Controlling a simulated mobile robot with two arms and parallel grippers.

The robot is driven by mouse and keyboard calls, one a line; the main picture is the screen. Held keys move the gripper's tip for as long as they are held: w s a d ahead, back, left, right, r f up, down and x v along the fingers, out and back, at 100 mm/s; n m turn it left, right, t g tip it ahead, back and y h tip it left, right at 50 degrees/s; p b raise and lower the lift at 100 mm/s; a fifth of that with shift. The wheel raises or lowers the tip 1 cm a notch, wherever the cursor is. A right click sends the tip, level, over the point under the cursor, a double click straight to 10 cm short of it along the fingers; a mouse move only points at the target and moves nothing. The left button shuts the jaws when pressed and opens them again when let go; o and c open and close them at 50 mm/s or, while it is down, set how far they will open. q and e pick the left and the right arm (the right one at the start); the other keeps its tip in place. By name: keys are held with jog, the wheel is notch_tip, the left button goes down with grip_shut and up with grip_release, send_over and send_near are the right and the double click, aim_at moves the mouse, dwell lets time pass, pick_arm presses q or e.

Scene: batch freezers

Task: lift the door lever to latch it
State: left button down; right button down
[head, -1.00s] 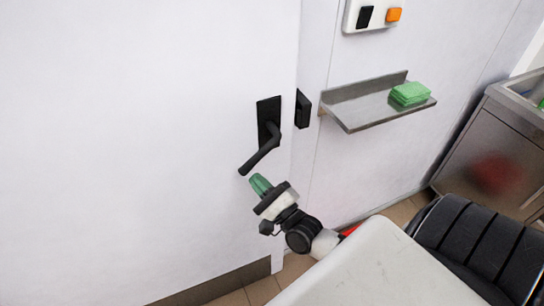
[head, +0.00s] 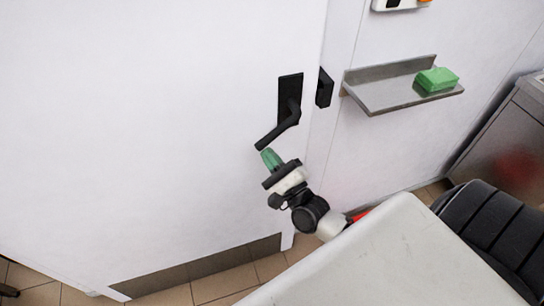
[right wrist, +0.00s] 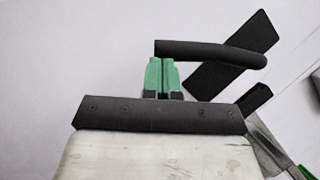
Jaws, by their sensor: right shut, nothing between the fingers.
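The black door lever (head: 277,132) is on a black plate (head: 290,88) on the white door (head: 150,120). It slants down to the left from its pivot. My right gripper (head: 270,157), with green fingers, is shut and empty just below the lever's free end. In the right wrist view the lever (right wrist: 210,51) crosses above the closed green fingertips (right wrist: 162,62); the tips overlap its free end in the picture. I cannot tell whether they touch. My left gripper is not in view.
A black catch (head: 324,88) sits on the frame right of the door edge. A metal shelf (head: 385,95) holds green pads (head: 437,79). A steel cabinet (head: 505,140) stands at the right.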

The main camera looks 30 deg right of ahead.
aim_at(258, 151)
jog(key=a+r+m+h, duration=0.1)
jog(key=m, duration=0.1)
jog(key=a+r+m+h+b, duration=0.1)
jog(key=m, duration=0.1)
jog(key=a+r+m+t+h, duration=0.1)
jog(key=m, duration=0.1)
jog(key=shift+w+r+h+b, duration=0.15)
jog(key=shift+w+h+b, duration=0.15)
jog(key=shift+w+b, duration=0.1)
jog(key=shift+w+a+r+m+h+b, duration=0.1)
jog(key=shift+a+r+m+h+b, duration=0.1)
jog(key=shift+r+m+h, duration=0.55)
jog(key=shift+s+a+r+m+h+b, duration=0.15)
jog(key=shift+r+m+h, duration=0.25)
jog(key=shift+m, duration=0.7)
jog(key=shift+w+a+r+m+h+b, duration=0.1)
jog(key=shift+w+a+r+m+h, duration=0.1)
jog(key=shift+r+m+h, duration=0.55)
jog(key=shift+f+m, duration=0.1)
jog(key=shift+m, duration=0.2)
